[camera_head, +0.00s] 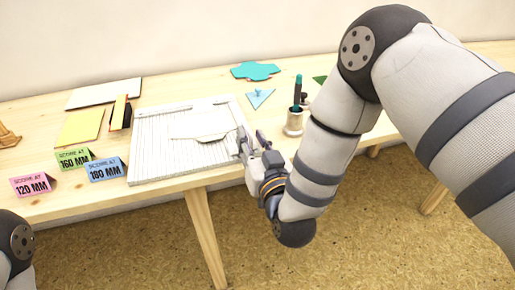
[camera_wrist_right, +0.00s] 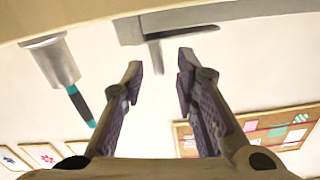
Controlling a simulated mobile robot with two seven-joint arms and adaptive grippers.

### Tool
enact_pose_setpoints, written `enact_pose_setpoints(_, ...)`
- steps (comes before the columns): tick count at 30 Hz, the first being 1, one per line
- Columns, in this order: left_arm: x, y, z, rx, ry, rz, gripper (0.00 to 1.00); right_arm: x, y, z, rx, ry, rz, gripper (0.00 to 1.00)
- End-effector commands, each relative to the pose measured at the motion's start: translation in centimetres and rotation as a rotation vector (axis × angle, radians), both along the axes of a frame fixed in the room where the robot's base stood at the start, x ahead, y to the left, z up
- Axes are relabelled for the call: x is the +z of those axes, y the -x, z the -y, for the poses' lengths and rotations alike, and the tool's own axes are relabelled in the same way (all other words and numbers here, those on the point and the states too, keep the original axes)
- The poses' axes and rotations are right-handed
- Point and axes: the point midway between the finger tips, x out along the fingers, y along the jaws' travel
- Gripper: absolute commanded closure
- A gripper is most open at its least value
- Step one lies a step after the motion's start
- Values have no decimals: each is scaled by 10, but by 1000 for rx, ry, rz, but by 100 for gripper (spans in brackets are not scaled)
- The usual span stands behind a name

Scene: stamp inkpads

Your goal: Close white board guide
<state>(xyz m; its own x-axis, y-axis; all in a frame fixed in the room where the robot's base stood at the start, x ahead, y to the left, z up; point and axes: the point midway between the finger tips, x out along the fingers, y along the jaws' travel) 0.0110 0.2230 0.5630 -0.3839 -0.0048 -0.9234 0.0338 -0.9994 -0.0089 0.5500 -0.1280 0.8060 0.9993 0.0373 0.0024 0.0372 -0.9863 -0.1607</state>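The white board (camera_head: 148,150), with fine parallel score lines, lies flat on the table. A pale flat shape (camera_head: 190,127) with a dark curved lower edge lies on it; I cannot tell whether this is the guide. My right gripper (camera_head: 247,138) is at the board's right edge; contact cannot be told. In the right wrist view its fingers (camera_wrist_right: 160,62) are apart with nothing clearly held between them. A grey bar (camera_wrist_right: 190,22) with a short projecting tab (camera_wrist_right: 155,52) shows just beyond the fingertips, perhaps part of the board or guide. My left gripper is out of view.
A metal cup (camera_head: 294,122) with a teal-and-dark tool (camera_head: 298,88) stands right of the board, close to my right arm. Pink (camera_head: 32,185), green (camera_head: 74,158) and blue (camera_head: 106,169) cards stand left. Teal pieces (camera_head: 256,71) lie behind.

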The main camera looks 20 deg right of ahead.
Motion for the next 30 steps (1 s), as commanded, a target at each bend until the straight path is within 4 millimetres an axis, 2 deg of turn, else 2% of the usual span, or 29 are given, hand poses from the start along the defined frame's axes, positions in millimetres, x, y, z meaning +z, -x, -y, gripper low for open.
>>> enact_pose_setpoints(3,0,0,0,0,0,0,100,-1,32,1,2,1,-4,73)
enact_pose_setpoints(6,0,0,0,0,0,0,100,-1,53,1,3,1,-4,73)
enact_pose_setpoints(9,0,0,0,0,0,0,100,0,65,2,2,0,-1,73)
enact_pose_setpoints(24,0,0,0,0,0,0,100,-1,70,3,2,1,-4,73)
enact_pose_setpoints(26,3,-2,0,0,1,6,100,-11,74,4,8,7,-52,73)
enact_pose_setpoints(29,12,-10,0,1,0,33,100,-60,103,12,37,35,-286,73)
enact_pose_setpoints(30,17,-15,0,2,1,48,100,-88,125,18,51,50,-423,73)
